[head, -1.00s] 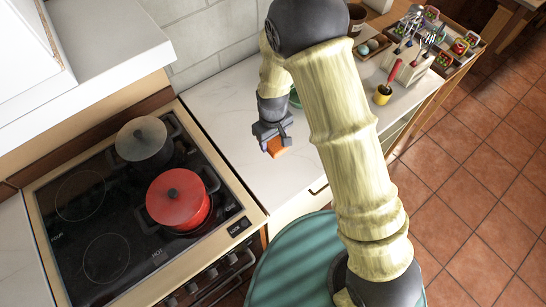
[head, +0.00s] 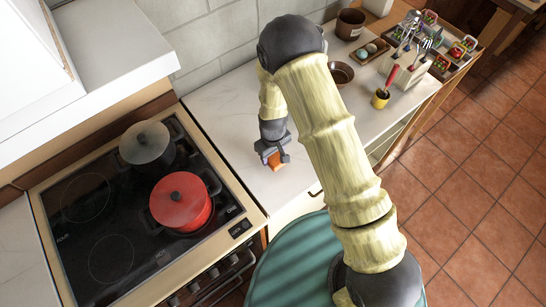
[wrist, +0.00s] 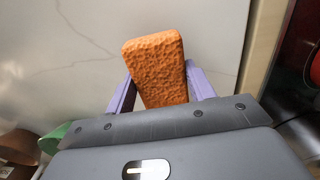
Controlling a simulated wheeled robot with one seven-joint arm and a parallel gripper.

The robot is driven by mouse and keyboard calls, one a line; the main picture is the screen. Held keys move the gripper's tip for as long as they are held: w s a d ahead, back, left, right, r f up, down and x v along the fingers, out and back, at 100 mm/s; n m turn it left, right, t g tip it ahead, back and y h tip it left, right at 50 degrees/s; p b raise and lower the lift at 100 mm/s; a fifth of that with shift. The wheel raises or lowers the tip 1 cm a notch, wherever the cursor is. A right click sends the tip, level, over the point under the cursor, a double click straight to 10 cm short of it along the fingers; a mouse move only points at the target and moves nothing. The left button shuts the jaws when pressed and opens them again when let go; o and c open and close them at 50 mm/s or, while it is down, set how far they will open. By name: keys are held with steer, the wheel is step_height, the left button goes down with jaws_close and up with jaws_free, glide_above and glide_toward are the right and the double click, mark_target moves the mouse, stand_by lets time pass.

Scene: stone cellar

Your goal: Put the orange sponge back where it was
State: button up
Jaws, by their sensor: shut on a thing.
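The orange sponge (head: 275,160) is a small block in my gripper (head: 273,155), over the white counter (head: 230,115) just right of the stove. In the wrist view the sponge (wrist: 157,68) stands out between the two purple fingers of my gripper (wrist: 160,85), which are shut on it. The pale counter surface lies behind it. I cannot tell whether the sponge touches the counter.
A black stove (head: 110,215) with a red pot (head: 180,201) and a grey pot (head: 146,144) is to the left. Counter near the gripper is clear.

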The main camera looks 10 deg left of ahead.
mark_target(273, 159)
steer(key=shift+f+p, duration=0.45)
steer(key=shift+f, duration=1.05)
steer(key=shift+f, duration=0.1)
steer(key=shift+f, duration=0.1)
steer(key=o, duration=0.9)
steer(key=shift+o, duration=0.2)
steer(key=shift+r+b, duration=2.4)
steer(key=shift+r, duration=3.85)
